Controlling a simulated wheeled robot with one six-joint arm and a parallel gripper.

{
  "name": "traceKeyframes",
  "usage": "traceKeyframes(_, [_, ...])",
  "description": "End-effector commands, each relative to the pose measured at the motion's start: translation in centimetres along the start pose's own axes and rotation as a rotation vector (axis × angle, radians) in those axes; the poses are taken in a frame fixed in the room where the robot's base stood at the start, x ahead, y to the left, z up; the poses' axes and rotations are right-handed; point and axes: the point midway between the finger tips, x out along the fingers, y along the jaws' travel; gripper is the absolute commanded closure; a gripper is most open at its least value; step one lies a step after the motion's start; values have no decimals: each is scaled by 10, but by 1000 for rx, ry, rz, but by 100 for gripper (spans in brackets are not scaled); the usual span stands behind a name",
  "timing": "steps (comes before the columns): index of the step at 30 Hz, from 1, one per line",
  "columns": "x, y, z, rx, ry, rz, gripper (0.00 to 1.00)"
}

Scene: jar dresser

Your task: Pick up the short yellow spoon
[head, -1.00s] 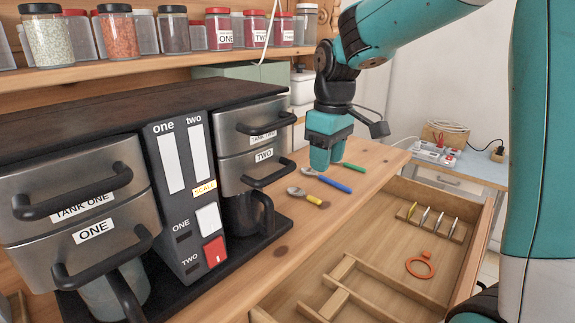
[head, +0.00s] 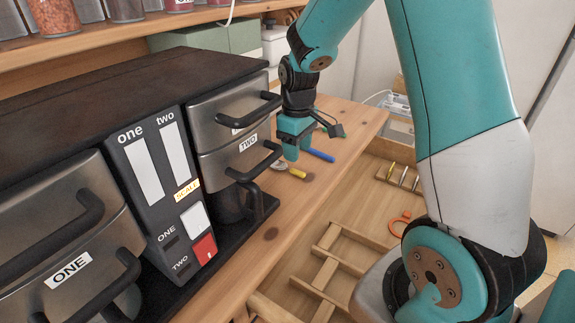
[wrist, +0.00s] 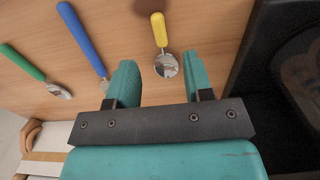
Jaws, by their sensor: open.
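The short yellow spoon (wrist: 160,35) lies on the wooden counter. In the wrist view its metal bowl (wrist: 166,65) lies between my fingertips and its yellow handle points away from the gripper. In the head view its yellow handle (head: 297,173) shows just beside my gripper (head: 291,152), and part of its bowl shows near the fingertips. My gripper (wrist: 158,80) is open and empty, with a finger on each side of the bowl. I cannot tell how high it is above the counter.
A blue-handled spoon (wrist: 80,38) and a green-handled spoon (wrist: 22,62) lie left of the yellow one in the wrist view. The dispenser machine (head: 178,200) with its black base stands close by. An open drawer (head: 350,210) is in front of the counter.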

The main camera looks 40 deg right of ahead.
Motion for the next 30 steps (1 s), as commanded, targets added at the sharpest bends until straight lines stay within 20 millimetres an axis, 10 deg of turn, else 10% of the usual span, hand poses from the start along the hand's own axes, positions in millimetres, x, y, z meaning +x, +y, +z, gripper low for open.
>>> traceKeyframes(23, [59,0,1,0,1,1,53])
traceKeyframes(30, [59,0,1,0,1,0,100])
